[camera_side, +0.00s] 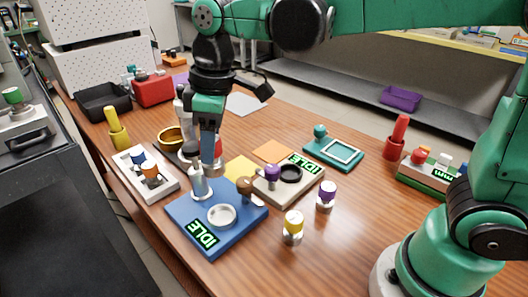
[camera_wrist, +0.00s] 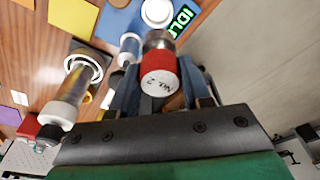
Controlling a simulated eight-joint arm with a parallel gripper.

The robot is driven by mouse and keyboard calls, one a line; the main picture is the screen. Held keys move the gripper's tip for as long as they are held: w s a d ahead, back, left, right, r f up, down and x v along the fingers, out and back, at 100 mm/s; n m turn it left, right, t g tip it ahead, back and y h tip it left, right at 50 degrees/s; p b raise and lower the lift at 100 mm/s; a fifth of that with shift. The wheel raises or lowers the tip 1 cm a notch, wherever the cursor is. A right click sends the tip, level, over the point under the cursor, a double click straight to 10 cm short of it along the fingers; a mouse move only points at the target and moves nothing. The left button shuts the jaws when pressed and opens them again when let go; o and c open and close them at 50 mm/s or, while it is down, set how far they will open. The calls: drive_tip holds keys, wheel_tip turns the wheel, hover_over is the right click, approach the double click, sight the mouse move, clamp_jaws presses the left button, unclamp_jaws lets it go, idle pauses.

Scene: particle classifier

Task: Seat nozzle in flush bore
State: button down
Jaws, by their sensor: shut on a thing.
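My gripper (camera_side: 211,152) is shut on a nozzle, a cylinder with a red band and grey metal end. In the wrist view the nozzle (camera_wrist: 159,75) sits between the fingers (camera_wrist: 160,92), its lettering partly readable. In the side view only a sliver of its red (camera_side: 218,149) shows beside the fingers. The gripper is above the back of a blue station (camera_side: 234,232) with a white-rimmed round opening (camera_side: 221,215) and a display reading IDLE. A metal post (camera_side: 199,184) stands on this station. I cannot tell for certain which opening is the flush bore.
A tan station (camera_side: 301,197) with a black ring and purple knob stands to the right. Yellow-topped (camera_side: 293,224) and purple-topped (camera_side: 327,194) cylinders stand in front. A white rack (camera_side: 133,163) is at left, a teal frame (camera_side: 346,153) behind right.

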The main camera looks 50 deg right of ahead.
wheel_tip(320, 180, down, 12)
drive_tip(key=shift+r, duration=0.2)
drive_tip(key=shift+f, duration=0.15)
drive_tip(key=shift+c, duration=2)
unclamp_jaws()
drive_tip(key=r, duration=0.4)
drive_tip(key=s+d+r, duration=0.1)
drive_tip(key=r, duration=0.7)
drive_tip(key=shift+s+d, duration=0.2)
drive_tip(key=s+d+f+m+t, duration=0.2)
drive_tip(key=d+m+t, duration=0.1)
drive_tip(key=d+m, duration=0.1)
drive_tip(key=s+d+f+m+t+h, duration=0.1)
drive_tip(key=s+d+m+t, duration=0.2)
drive_tip(key=d+m, duration=0.2)
drive_tip(key=shift+s+d+f, duration=0.15)
drive_tip(key=shift+d+f, duration=0.2)
drive_tip(key=shift+d, duration=0.2)
